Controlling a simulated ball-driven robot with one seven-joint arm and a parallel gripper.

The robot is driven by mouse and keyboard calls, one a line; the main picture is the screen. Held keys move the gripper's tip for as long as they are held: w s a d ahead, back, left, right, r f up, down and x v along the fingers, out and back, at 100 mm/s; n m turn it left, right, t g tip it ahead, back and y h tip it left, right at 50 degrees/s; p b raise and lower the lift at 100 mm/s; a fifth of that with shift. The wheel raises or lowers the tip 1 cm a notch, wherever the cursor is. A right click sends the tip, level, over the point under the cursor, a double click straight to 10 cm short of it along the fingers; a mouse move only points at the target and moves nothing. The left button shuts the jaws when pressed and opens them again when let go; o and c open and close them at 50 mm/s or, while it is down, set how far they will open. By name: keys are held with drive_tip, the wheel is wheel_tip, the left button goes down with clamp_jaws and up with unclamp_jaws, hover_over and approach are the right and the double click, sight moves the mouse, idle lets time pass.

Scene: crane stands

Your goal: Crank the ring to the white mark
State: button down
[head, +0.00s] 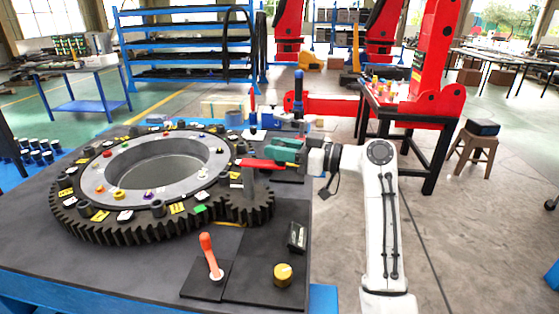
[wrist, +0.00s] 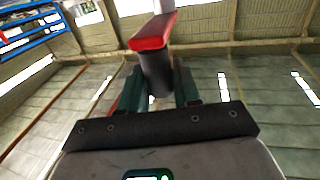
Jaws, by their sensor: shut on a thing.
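The big dark toothed ring (head: 120,233) lies flat on a dark table, around a grey hub with an open middle. White, yellow and green tags sit on its top; I cannot tell which white one is the mark. A small gear (head: 250,208) meshes with it at the right. A grey post rises from this gear to a red crank arm (head: 258,163). My teal gripper (head: 287,152) is at the right end of the crank arm. In the wrist view the gripper (wrist: 160,85) is shut on the dark grey crank handle (wrist: 157,72), with a red end (wrist: 152,31) beyond.
An orange-red lever (head: 210,254) and a yellow knob (head: 283,274) stand on the table's front right. A blue-topped post (head: 298,90) rises behind my gripper. A red stand with a black table (head: 395,115) is at the right. Open floor lies right of the table.

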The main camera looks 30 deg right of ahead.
drive_tip(key=shift+w+d, duration=0.1)
idle(0.4)
drive_tip(key=c, duration=0.9)
unclamp_jaws()
drive_tip(key=b+v, duration=0.1)
drive_tip(key=v, duration=0.9)
drive_tip(key=shift+d, duration=0.3)
